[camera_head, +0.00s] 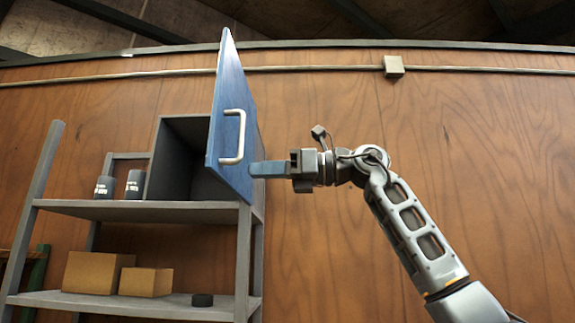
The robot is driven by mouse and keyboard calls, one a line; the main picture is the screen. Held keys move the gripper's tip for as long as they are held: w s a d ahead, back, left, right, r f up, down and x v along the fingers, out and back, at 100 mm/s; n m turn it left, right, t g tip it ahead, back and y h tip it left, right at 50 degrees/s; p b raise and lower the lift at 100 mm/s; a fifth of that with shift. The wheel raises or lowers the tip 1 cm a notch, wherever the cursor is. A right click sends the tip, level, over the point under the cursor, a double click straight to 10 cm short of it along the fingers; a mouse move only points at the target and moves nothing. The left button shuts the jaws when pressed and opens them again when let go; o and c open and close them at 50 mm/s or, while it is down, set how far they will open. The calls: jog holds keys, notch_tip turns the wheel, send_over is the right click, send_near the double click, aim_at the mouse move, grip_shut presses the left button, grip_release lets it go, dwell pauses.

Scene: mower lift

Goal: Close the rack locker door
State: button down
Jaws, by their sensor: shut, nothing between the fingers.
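The blue locker door (229,120) stands open, swung out toward me on the right side of the dark grey locker (172,165).
Two dark labelled cans (105,187) stand left of the locker. The lower shelf (60,300) holds two cardboard boxes (97,271) and a black round disc (202,300). A wooden wall (470,130) with a conduit stands behind.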

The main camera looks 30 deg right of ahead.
aim_at(223, 172)
jog(key=shift+p+x, duration=0.6)
jog(key=shift+x, duration=1.95)
jog(key=shift+a, duration=0.15)
